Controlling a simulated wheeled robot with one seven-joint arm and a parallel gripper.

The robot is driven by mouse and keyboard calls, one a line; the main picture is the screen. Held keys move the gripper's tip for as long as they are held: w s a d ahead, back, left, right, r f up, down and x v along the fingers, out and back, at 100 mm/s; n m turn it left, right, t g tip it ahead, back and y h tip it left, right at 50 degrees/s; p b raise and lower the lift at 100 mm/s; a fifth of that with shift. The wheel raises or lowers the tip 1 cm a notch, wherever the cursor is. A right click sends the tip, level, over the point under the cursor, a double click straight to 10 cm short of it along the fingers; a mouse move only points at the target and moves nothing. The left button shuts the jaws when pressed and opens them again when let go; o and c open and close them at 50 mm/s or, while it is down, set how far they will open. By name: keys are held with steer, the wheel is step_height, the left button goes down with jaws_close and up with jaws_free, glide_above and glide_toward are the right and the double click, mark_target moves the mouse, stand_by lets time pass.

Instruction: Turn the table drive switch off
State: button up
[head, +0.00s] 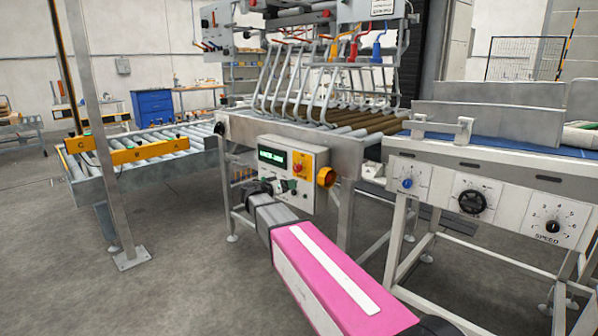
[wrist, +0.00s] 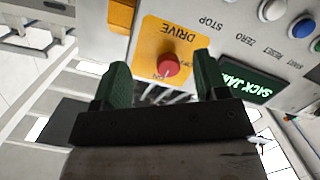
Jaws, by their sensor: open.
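The table drive switch is a red knob (wrist: 168,65) on a yellow plate (wrist: 188,38) marked DRIVE, with ON lettering beside the knob; the wrist view shows it upside down. In the head view the small red knob (head: 298,166) sits on the yellow plate on the grey control box (head: 306,190). My gripper (wrist: 160,62) is open, and its two dark green fingers appear on either side of the knob with gaps. I cannot tell how deep the fingers reach or whether they touch the panel. In the head view my gripper (head: 276,187) is at the box's lower front, its fingers hard to make out.
A lit green display (wrist: 245,85) and several buttons, including a blue one (wrist: 303,27), share the panel. A roller conveyor (head: 345,133) runs above, and a panel with dials (head: 473,202) stands at right.

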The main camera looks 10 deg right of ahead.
steer(key=t, duration=0.2)
glide_toward(296, 170)
steer(key=shift+h, duration=0.4)
steer(key=x, duration=1.1)
steer(key=shift+w+a+f, duration=0.1)
steer(key=shift+w+f, duration=0.05)
steer(key=shift+f, duration=0.15)
steer(key=c, duration=0.9)
